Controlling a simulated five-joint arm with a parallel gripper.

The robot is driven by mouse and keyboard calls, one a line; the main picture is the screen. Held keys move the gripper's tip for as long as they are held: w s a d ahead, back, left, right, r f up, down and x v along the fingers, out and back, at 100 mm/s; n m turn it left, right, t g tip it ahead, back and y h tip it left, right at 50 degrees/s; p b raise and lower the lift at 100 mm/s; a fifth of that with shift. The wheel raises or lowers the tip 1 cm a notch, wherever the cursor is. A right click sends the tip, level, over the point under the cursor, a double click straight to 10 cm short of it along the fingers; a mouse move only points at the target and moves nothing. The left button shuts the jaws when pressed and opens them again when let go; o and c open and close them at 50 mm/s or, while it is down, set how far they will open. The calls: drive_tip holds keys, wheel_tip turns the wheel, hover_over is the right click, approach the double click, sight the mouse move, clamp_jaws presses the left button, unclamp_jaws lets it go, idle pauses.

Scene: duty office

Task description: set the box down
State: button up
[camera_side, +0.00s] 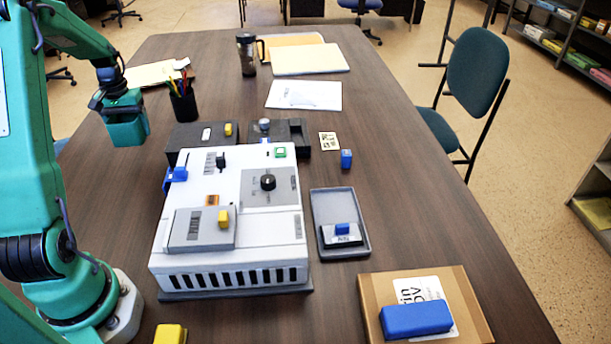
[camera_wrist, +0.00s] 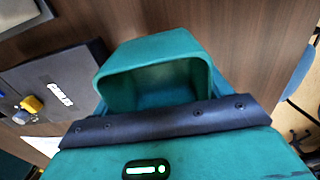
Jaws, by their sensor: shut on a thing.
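A teal open-topped box (camera_side: 128,132) hangs at my gripper (camera_side: 117,100) in the side view, above the table's left edge and left of the pen cup. In the wrist view the box (camera_wrist: 150,50) shows its open mouth and hollow inside, against a dark jaw bar. My gripper (camera_wrist: 165,118) is shut on the box. The box is apart from the table (camera_side: 390,130) below. The far jaw is hidden.
A white device (camera_side: 285,225) with switches and a knob fills the middle of the table. Dark modules (camera_side: 190,135) stand behind it. A pen cup (camera_side: 183,104) is right of the box. A grey tray (camera_side: 362,200) and cardboard box (camera_side: 470,315) lie to the right.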

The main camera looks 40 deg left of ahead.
sight(141, 160)
drive_tip(key=shift+f, duration=3.7)
drive_tip(key=shift+f, duration=0.1)
drive_tip(key=o, duration=1.1)
wheel_tip(141, 160, up, 12)
drive_tip(key=shift+r, duration=0.15)
